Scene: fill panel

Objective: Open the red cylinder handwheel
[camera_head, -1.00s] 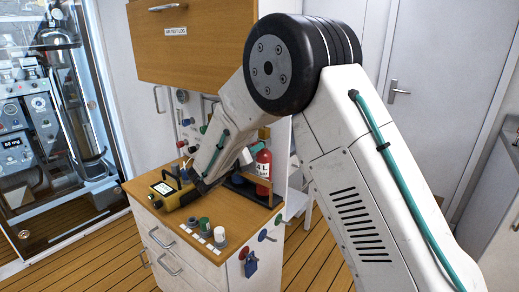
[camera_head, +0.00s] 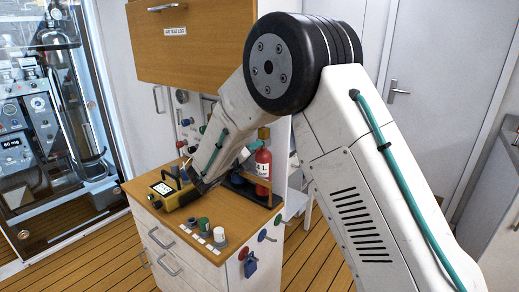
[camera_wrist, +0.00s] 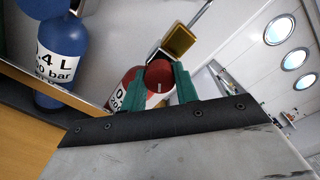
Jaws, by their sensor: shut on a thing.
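The red cylinder (camera_head: 263,167) stands upright at the back right of the wooden counter, in a dark rack. It also shows in the wrist view (camera_wrist: 120,92), partly hidden behind my gripper. Its red round handwheel (camera_wrist: 159,75) with a pale mark sits between the two green fingers of my gripper (camera_wrist: 157,82). The fingers are shut on the handwheel from both sides. In the head view my arm hides much of the gripper. A blue cylinder (camera_wrist: 62,55) stands to the left in the wrist view.
A yellow instrument (camera_head: 172,190) sits on the counter (camera_head: 190,219) left of my gripper. Small knobs and fittings (camera_head: 204,224) line the front edge. A brass-yellow block (camera_wrist: 180,38) is close behind the handwheel. A wooden cabinet (camera_head: 190,50) hangs above.

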